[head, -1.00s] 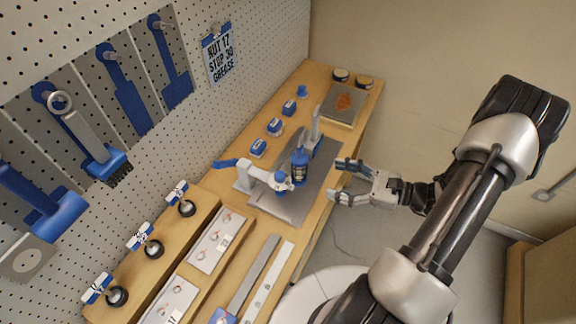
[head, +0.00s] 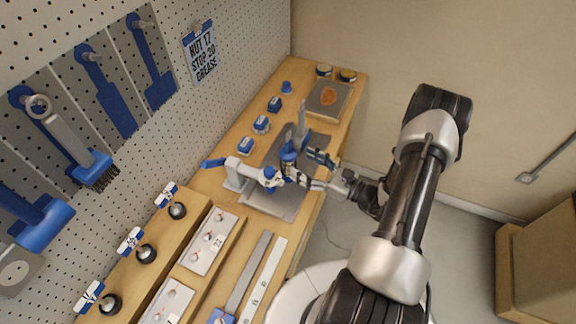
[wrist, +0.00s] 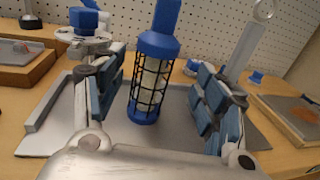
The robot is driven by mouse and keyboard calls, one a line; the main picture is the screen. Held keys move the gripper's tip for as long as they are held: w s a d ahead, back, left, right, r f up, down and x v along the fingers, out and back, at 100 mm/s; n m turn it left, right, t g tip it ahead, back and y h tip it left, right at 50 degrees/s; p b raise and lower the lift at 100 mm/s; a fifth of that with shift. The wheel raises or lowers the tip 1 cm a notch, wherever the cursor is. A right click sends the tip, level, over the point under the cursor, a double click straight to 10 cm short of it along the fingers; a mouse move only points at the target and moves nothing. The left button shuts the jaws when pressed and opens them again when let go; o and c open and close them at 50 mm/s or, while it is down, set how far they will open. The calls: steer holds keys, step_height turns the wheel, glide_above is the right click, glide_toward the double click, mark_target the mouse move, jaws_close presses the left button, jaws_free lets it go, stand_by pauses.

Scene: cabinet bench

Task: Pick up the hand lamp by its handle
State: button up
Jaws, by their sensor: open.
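The hand lamp (wrist: 151,75) is blue with a dark wire cage around a pale bulb. In the wrist view it stands roughly upright on a grey mat (wrist: 60,120), cage down, and its handle (wrist: 167,14) runs up out of the frame. In the head view the lamp (head: 288,154) is partly hidden behind my gripper (head: 308,169). In the wrist view my gripper (wrist: 160,95) is open, with one finger on each side of the lamp in the picture and gaps to both. I cannot tell how far the lamp lies beyond the fingertips.
Small blue-topped items line the bench's wall side. A tray with an orange patch (head: 328,97) lies at the far end.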

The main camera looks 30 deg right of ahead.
mark_target(295, 161)
steer(key=shift+a+b+x, duration=0.25)
steer(key=shift+b+x, duration=0.15)
steer(key=shift+x, duration=2.55)
steer(key=shift+s+r, duration=0.15)
steer(key=shift+r, duration=0.05)
steer(key=shift+c, duration=0.3)
steer(key=c, duration=1.3)
